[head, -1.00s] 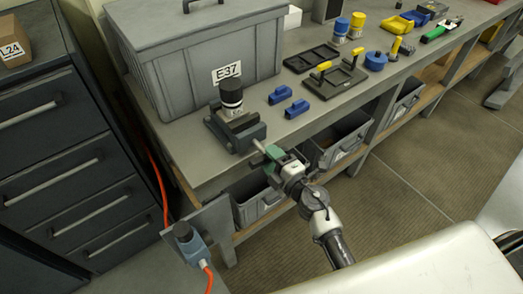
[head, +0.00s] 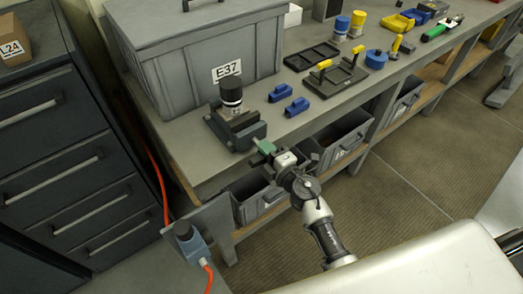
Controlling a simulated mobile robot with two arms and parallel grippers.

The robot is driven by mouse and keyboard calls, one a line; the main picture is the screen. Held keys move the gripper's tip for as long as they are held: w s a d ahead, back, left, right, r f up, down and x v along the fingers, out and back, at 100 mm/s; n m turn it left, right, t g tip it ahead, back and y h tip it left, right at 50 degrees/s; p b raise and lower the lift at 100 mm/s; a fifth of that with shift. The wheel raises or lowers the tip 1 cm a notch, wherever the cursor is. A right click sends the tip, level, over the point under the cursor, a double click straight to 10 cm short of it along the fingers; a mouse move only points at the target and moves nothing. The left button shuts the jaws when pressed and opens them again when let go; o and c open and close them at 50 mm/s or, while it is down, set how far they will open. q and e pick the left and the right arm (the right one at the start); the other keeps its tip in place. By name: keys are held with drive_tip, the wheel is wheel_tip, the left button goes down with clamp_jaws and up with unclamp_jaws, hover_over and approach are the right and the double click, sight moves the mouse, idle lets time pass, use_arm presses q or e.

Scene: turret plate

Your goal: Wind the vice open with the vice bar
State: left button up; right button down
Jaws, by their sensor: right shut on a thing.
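The dark grey vice (head: 232,130) sits at the bench's front edge, below the large grey box. A black and silver cylinder (head: 231,95) stands upright in it. My right gripper (head: 267,150) is at the vice's front, just off the bench edge, and is shut. The vice bar lies at its fingers and is mostly hidden by them, so its angle cannot be told. My left gripper is not in view.
The grey box marked E37 (head: 180,80) stands behind the vice. An orange cable (head: 160,180) hangs at the left.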

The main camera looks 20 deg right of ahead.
drive_tip(key=shift+r+n, duration=0.25)
drive_tip(key=shift+n, duration=0.25)
drive_tip(key=c, duration=1)
unclamp_jaws()
drive_tip(key=shift+f, duration=0.1)
drive_tip(key=b+v, duration=0.1)
drive_tip(key=v, duration=0.9)
drive_tip(key=shift+s+d, duration=0.15)
drive_tip(key=shift+s, duration=0.2)
